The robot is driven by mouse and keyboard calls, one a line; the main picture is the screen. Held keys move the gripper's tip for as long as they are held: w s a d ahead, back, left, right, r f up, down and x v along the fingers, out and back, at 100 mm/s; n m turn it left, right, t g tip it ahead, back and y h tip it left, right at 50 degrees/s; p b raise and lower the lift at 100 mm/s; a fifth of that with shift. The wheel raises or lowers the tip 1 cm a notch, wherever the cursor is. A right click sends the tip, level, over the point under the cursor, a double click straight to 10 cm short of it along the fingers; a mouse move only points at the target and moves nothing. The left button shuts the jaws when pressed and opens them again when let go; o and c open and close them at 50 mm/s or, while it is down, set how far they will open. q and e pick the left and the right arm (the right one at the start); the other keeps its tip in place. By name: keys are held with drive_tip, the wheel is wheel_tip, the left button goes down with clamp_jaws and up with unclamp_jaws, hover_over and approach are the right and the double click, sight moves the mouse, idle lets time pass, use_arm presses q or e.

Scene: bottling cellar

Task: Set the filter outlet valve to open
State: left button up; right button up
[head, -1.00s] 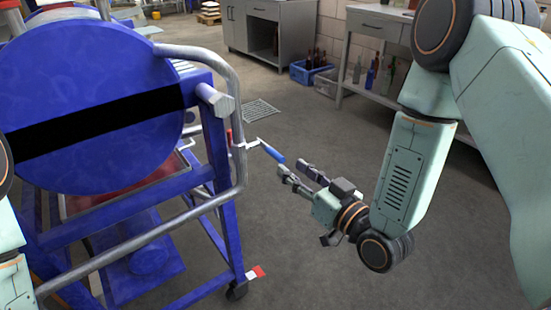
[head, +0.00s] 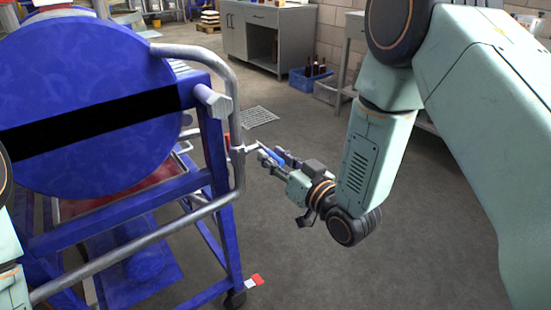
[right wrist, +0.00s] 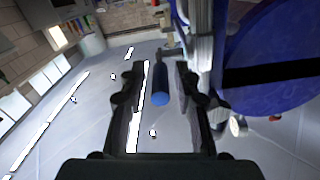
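The filter (head: 95,110) is a big blue round plate in a blue frame, at the left of the head view. Its outlet valve has a blue lever handle (head: 271,153) that sticks out to the right of the frame's grey pipe. My right gripper (head: 275,158) is open with its fingers on either side of the handle. In the right wrist view the blue handle (right wrist: 160,88) lies between the two spread fingers, with gaps on both sides. The valve body is mostly hidden. My left gripper is out of view; only part of that arm shows.
The bent grey pipe (head: 238,120) runs close to my right fingertips. A floor drain grate (head: 257,117) lies behind. A grey cabinet (head: 266,35) and a blue crate (head: 306,79) with bottles stand at the back. The floor right of the filter is clear.

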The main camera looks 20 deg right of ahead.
clamp_jaws()
idle(0.4)
